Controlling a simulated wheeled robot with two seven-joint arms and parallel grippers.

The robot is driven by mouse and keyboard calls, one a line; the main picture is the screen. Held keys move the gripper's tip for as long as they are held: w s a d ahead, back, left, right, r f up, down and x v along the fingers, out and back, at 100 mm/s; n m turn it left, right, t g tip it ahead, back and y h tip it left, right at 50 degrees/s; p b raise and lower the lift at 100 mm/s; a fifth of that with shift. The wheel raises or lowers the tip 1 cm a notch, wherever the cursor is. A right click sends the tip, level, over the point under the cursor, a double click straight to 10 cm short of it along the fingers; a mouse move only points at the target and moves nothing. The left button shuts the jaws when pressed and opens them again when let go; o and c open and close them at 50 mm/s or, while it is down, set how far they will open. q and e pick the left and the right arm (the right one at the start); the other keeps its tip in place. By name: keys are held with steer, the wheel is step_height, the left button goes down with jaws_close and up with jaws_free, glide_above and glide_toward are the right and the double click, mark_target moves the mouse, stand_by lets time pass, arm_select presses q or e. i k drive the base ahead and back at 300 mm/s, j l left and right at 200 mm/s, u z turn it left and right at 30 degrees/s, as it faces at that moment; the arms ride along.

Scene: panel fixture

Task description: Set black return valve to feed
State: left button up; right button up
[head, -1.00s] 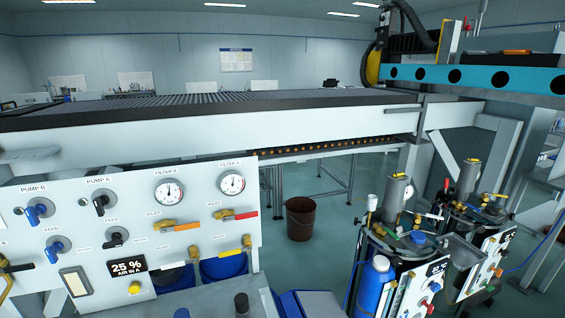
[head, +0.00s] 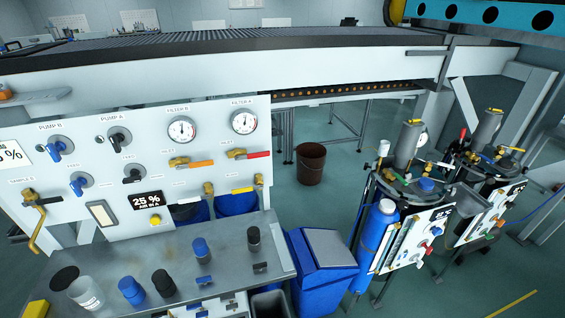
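The white panel (head: 225,122) stands at the left of the head view. A small black-handled valve (head: 131,175) sits on it below the PUMP A switch (head: 118,139), with a FEED label above it. It looks like the black return valve; the smaller labels beside it are too small to read. Its black handle lies roughly sideways, but I cannot tell its exact setting. A similar blue-handled valve (head: 79,185) is to its left. Neither of my grippers is in view.
Below the panel, a grey bench (head: 225,255) holds several blue-capped and black-capped bottles. A blue bin (head: 318,262) stands at its right end. Two gauges and red- and orange-handled valves are on the panel's right. A bucket (head: 311,164) and wheeled units (head: 385,235) stand farther right.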

mark_target(135, 178)
steer(key=u, duration=1.25)
